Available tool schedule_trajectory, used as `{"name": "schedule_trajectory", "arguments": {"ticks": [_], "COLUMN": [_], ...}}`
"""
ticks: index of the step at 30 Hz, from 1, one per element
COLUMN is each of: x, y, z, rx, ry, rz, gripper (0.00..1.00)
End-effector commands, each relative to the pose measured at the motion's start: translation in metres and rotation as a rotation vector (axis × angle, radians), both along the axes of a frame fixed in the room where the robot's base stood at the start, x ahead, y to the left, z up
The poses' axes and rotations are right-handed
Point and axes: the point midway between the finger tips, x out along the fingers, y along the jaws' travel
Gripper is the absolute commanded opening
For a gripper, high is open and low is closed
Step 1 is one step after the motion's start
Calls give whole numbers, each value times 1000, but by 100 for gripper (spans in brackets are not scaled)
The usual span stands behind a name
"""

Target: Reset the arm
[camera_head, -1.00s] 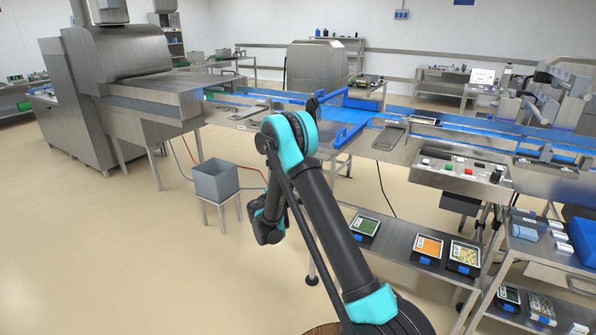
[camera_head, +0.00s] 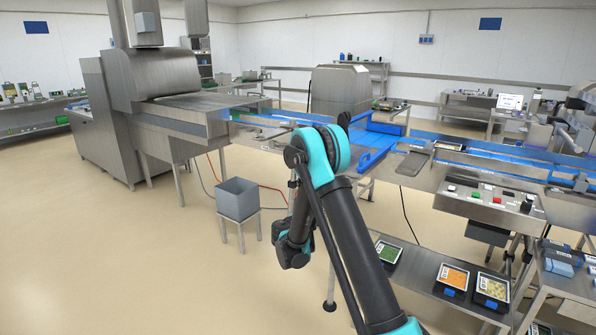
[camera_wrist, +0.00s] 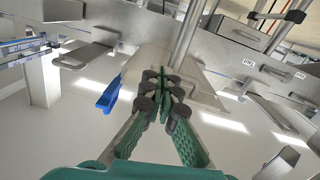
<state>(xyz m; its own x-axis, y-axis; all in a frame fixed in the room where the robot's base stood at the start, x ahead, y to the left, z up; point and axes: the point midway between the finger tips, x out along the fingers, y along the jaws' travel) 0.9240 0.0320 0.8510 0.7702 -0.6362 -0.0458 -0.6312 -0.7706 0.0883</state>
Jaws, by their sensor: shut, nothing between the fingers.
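My arm rises in the middle of the head view, bent at a teal joint, with its lower end hanging down on the left side. My gripper (camera_wrist: 163,100) shows in the wrist view with its two green fingers closed together at the tips and nothing between them. In the head view the wrist end of the arm is dark and small, and the fingers cannot be made out. The gripper hangs in free air in front of the conveyor line, apart from other things.
A grey bin (camera_head: 238,199) on a small stand is left of my arm. The blue-railed conveyor (camera_head: 470,145) runs behind it. A low shelf holds trays of green (camera_head: 388,252), orange (camera_head: 453,277) and pale food (camera_head: 492,288) at right. The floor at left is clear.

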Motion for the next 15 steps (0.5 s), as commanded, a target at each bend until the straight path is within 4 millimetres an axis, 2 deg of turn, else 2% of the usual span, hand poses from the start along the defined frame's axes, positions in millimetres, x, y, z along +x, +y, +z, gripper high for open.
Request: {"name": "schedule_trajectory", "arguments": {"ticks": [1,6,11,15], "x": [-10,-44,-87,-130], "y": [-17,-58,-89,-109], "z": [8,20,26,28], "rx": [11,53,100,147], "ry": [51,239,409,549], "rz": [-19,-49,-49,-28], "gripper": [0,0,0,0]}}
